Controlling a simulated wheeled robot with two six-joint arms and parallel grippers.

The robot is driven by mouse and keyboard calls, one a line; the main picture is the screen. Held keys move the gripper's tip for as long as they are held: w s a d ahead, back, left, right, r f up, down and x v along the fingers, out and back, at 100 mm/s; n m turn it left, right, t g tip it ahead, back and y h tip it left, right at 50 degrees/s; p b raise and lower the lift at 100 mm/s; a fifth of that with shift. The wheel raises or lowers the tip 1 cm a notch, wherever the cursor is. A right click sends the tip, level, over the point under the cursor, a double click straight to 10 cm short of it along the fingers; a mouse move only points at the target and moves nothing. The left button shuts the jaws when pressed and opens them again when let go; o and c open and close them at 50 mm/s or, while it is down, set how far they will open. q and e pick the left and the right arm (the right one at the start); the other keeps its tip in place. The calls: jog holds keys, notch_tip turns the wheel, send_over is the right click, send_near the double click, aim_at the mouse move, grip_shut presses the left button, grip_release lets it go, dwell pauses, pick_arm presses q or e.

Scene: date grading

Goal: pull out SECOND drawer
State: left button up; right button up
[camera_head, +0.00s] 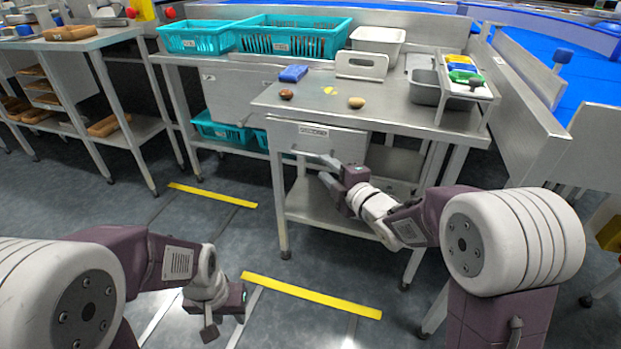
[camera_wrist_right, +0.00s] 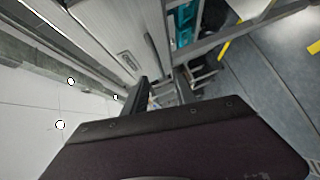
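The drawer labelled SECOND (camera_head: 283,133) is a grey metal front under the top of the small steel table and looks shut. A bar handle (camera_head: 304,153) runs along its lower part. My right gripper (camera_head: 325,168) is open just in front of the drawer, by the right end of the handle. In the right wrist view, its two dark fingers (camera_wrist_right: 161,92) stand apart and the drawer front (camera_wrist_right: 112,45) with its label lies beyond them. Whether they touch the handle I cannot tell. My left gripper (camera_head: 224,324) hangs low over the floor, empty, fingers apart.
Teal crates (camera_head: 197,37) stand on the bench behind. A lower shelf (camera_head: 325,215) lies under the drawer. Floor in front is clear, with yellow strips (camera_head: 310,295).

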aim_at(313, 157)
jog(key=b+x, duration=0.3)
jog(key=x, duration=0.6)
jog(key=shift+r, duration=0.1)
grip_shut()
dwell(1.2)
